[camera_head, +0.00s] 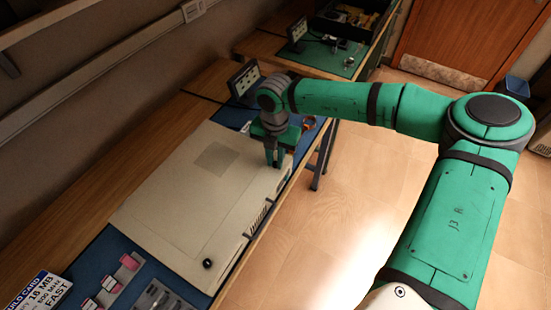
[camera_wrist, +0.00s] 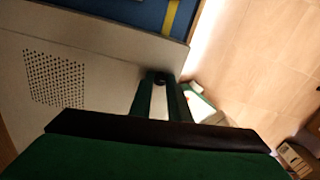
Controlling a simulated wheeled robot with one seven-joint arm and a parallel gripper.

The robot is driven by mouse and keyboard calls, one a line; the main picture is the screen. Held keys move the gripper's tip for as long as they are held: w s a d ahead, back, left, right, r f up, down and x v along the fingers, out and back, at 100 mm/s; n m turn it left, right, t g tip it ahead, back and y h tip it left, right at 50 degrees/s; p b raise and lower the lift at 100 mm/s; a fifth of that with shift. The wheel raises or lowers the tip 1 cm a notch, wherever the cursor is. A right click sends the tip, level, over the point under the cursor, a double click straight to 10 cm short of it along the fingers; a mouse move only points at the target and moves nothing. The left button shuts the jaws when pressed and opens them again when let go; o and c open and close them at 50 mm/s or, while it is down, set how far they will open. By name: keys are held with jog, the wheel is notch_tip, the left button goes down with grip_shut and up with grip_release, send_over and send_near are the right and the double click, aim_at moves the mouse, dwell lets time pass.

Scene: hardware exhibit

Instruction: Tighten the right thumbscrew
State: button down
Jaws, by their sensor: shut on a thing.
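The beige computer case (camera_head: 180,205) lies flat on the bench. One dark round thumbscrew (camera_head: 207,263) shows on its top near the lower corner. My gripper (camera_head: 273,163) points down at the case's upper-right corner, its fingers close together. In the wrist view, my gripper (camera_wrist: 161,85) closes around a small dark round knob, the right thumbscrew (camera_wrist: 161,77), at the edge of the case panel (camera_wrist: 105,80). In the head view the fingers hide that thumbscrew. I cannot tell how far it is screwed in.
A blue mat (camera_head: 103,252) under the case holds small pink parts (camera_head: 129,262) and a printed sign (camera_head: 40,292) is beside it. A small dark display (camera_head: 243,78) stands behind my gripper. A second bench carries a green mat (camera_head: 343,61). Open floor (camera_head: 330,215) lies right of the bench.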

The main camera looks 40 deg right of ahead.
aim_at(275, 163)
jog(key=shift+w+r+m, duration=0.1)
jog(key=shift+w+m, duration=0.05)
jog(key=shift+m, duration=0.45)
jog(key=c, duration=1.7)
grip_release()
jog(key=shift+o, duration=0.2)
notch_tip(275, 163, up, 11)
jog(key=shift+f, duration=0.2)
